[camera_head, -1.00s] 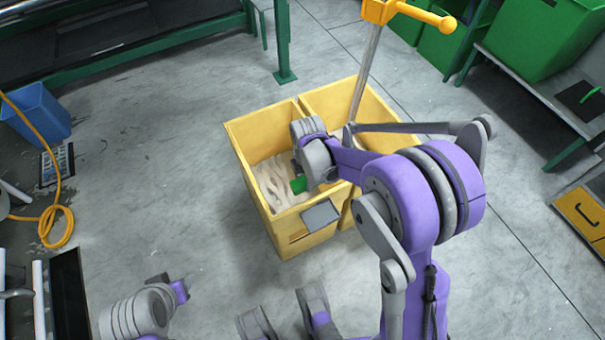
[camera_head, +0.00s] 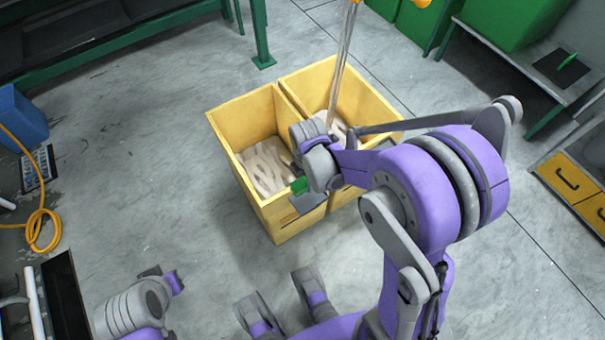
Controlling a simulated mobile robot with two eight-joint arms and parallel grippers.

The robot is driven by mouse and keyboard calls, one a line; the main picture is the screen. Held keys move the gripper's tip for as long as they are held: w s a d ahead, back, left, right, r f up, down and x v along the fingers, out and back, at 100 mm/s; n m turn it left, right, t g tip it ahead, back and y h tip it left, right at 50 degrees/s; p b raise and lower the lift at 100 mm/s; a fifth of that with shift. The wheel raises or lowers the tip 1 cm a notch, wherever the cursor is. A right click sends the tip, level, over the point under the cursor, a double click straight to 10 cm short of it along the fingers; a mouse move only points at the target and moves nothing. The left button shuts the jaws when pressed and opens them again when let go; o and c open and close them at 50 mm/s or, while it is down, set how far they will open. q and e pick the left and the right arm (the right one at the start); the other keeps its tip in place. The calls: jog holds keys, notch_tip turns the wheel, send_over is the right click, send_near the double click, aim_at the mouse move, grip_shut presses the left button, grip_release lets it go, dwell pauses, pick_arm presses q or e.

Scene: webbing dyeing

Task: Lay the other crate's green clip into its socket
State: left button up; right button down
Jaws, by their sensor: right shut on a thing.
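Two yellow crates stand side by side on the floor, a left crate (camera_head: 240,112) and a right crate (camera_head: 370,92), with pale webbing in both. My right gripper (camera_head: 302,178) is shut on a green clip (camera_head: 299,186) at the front rim of the left crate. The fingertips are partly hidden by my own wrist. My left gripper (camera_head: 164,279) is low at the left, away from the crates; its jaw opening is unclear.
Another green piece (camera_head: 567,61) lies on a dark plate on the right bench. A blue bin (camera_head: 22,118) and yellow hose (camera_head: 40,212) are at left. Floor in front of the crates is clear.

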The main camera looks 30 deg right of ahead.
aim_at(306, 199)
jog(key=shift+f+b, duration=3.4)
jog(key=shift+f, duration=1.4)
jog(key=shift+c, duration=1.7)
grip_release()
notch_tip(306, 199, up, 11)
jog(key=p, duration=0.3)
jog(key=shift+p, duration=0.3)
jog(key=shift+f, duration=0.1)
